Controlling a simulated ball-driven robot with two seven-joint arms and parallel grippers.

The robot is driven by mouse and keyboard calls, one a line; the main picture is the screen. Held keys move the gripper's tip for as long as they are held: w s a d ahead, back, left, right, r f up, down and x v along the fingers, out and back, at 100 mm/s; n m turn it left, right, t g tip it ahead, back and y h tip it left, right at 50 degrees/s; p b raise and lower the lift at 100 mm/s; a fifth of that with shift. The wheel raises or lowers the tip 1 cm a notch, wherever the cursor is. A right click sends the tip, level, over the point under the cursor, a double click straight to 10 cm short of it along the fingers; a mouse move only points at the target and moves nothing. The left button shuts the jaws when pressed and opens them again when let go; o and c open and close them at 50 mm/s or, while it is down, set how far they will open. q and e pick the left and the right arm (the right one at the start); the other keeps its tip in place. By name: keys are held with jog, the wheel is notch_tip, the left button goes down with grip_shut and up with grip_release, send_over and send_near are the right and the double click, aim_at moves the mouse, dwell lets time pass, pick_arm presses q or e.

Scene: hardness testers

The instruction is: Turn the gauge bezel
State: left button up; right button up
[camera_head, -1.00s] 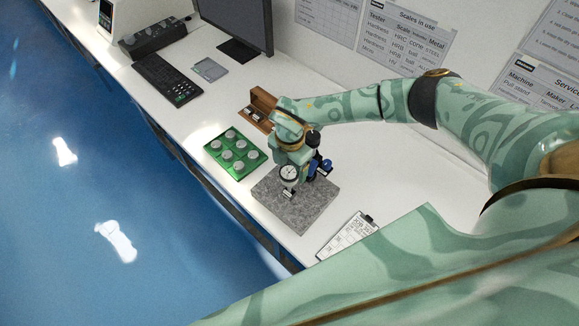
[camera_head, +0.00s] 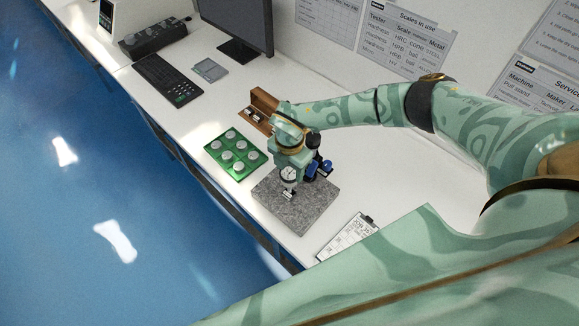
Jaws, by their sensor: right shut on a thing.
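The gauge (camera_head: 288,174), with a round white dial and dark rim, stands over the grey granite plate (camera_head: 310,212) on a stand with blue parts (camera_head: 322,168). My right gripper (camera_head: 289,165) comes down on the gauge from above and behind and is shut on its bezel. The fingertips are small and partly hidden by my wrist and the dial. My left gripper is not in view.
A green tray (camera_head: 236,174) with several grey round blocks lies left of the plate. An open wooden box (camera_head: 262,104) stands behind my wrist. A clipboard (camera_head: 346,237) lies to the right. A keyboard (camera_head: 168,80) and monitor (camera_head: 238,22) are farther back.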

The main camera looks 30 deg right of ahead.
aim_at(289, 172)
jog(key=n+p, duration=0.1)
jog(key=n, duration=0.2)
jog(key=shift+r+n, duration=0.1)
jog(key=shift+n, duration=0.2)
jog(key=shift+w+n+p, duration=0.1)
jog(key=shift+n+p, duration=0.35)
jog(key=shift+n, duration=1.85)
jog(key=o, duration=1)
notch_tip(289, 172, up, 16)
jog(key=shift+r, duration=0.1)
